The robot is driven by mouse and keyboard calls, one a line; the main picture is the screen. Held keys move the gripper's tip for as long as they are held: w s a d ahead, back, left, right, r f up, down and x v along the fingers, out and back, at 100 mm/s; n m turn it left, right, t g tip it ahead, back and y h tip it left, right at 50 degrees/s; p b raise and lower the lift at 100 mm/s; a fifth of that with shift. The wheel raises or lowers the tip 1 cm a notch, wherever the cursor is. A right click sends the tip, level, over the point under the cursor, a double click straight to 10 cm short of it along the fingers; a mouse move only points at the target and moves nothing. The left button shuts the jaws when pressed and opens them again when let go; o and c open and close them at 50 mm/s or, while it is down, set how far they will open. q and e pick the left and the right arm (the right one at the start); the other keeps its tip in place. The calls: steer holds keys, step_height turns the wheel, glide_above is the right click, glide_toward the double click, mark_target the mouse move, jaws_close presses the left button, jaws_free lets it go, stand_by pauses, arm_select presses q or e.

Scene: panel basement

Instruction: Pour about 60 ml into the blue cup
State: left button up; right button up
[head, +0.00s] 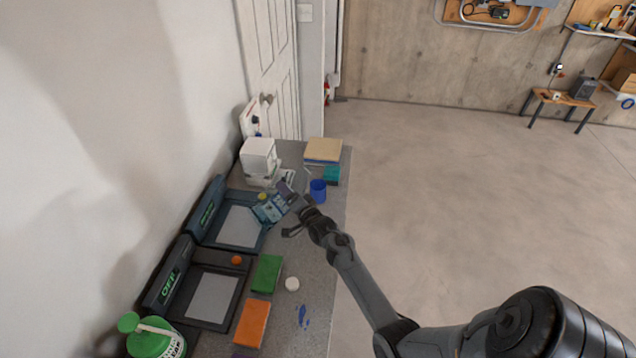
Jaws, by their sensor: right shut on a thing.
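The blue cup (318,191) stands upright on the grey counter, near its right edge towards the far end. My right gripper (287,209) is just left of and nearer than the cup, and is shut on a blue-and-white container (267,210) with a small yellow cap-like part at its top left. The container looks tilted; its lower part and exact contact with the fingers are hard to make out. No liquid stream shows, and the cup's inside is too small to read. My left gripper is not in view.
A white device (258,158) stands at the back left. Two dark trays (240,228) line the wall. Green (267,273) and orange (252,323) blocks and a green bottle (155,340) are nearer.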

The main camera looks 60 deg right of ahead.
mark_target(294, 181)
steer(key=r+n+p, duration=0.1)
steer(key=r, duration=0.1)
steer(key=d+r+n+p, duration=0.1)
steer(key=r+n+p, duration=0.1)
steer(key=s+d+r+n+p, duration=0.1)
steer(key=n, duration=0.1)
steer(key=shift+d+r, duration=0.2)
steer(key=shift+r, duration=0.2)
steer(key=shift+w+a+r+n+p, duration=0.15)
steer(key=shift+n+p, duration=0.15)
steer(key=shift+n, duration=0.4)
steer(key=shift+f+n+b, duration=0.6)
steer(key=shift+f+b, duration=0.05)
steer(key=shift+f, duration=0.2)
steer(key=shift+r+n, duration=0.15)
steer(key=shift+n, duration=0.95)
steer(key=shift+d+f+n+b, duration=0.2)
steer(key=shift+f+n+b, duration=0.15)
steer(key=shift+f+n, duration=0.45)
steer(key=shift+n, duration=0.2)
